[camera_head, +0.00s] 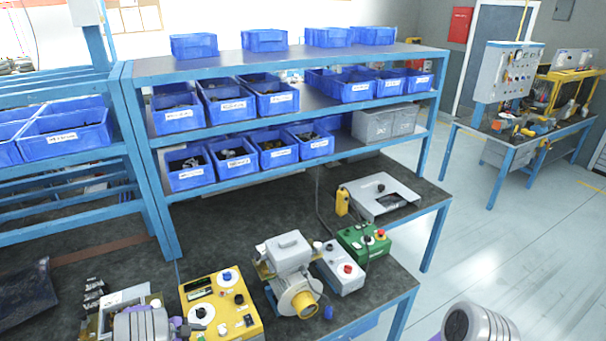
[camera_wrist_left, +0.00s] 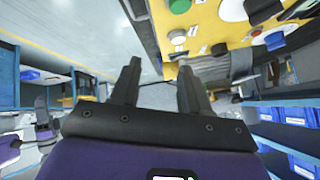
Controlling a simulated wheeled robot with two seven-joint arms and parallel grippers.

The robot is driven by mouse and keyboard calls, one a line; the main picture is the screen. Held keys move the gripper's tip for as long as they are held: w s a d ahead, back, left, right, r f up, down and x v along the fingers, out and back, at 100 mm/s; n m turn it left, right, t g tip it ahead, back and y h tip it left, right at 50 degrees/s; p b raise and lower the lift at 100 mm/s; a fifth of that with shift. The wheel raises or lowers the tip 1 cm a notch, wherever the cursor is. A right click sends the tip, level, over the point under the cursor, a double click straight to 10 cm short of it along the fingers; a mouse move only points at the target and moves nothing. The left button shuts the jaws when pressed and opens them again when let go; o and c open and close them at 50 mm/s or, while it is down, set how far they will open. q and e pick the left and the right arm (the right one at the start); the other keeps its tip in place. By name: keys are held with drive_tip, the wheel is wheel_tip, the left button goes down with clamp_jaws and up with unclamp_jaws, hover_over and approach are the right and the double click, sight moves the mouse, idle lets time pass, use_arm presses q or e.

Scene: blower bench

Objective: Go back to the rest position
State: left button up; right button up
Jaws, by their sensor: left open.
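My left gripper (camera_wrist_left: 159,82) is open in the left wrist view, with its two dark fingers apart and nothing between them. Beyond the fingers, the yellow control box (camera_wrist_left: 215,35) with its buttons and knobs fills the upper right. In the head view my left arm comes in at the bottom left, and my left gripper (camera_head: 186,328) is beside the lower left corner of the yellow control box (camera_head: 220,303). I cannot tell whether it touches the box. A rounded grey part of my right arm shows at the bottom right, but its gripper is out of view.
On the dark bench stand a blower (camera_head: 290,272), a white box with a red button (camera_head: 341,268), a green button box (camera_head: 364,240) and a grey plate (camera_head: 382,198). Behind is a blue shelf rack (camera_head: 290,63) with several blue bins. Floor (camera_head: 520,235) at right is clear.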

use_arm(q)
drive_tip(key=s+d+f+n+t+y, duration=0.3)
drive_tip(key=d+f+n, duration=0.2)
drive_tip(key=d+n, duration=0.65)
drive_tip(key=s+d+f+n+g+b, duration=0.1)
drive_tip(key=s+d+n+g, duration=0.4)
drive_tip(key=s, duration=0.7)
drive_tip(key=s+d+n+g+b, duration=0.1)
drive_tip(key=s+d+n+g, duration=0.2)
drive_tip(key=s+d, duration=0.7)
wheel_tip(320, 180, down, 17)
drive_tip(key=s+a+b, duration=0.1)
drive_tip(key=a+b, duration=0.1)
drive_tip(key=b, duration=1.3)
drive_tip(key=shift+a+r+t+b, duration=0.15)
drive_tip(key=shift+r+t+b, duration=0.05)
drive_tip(key=shift+t+b, duration=0.15)
drive_tip(key=shift+m, duration=0.25)
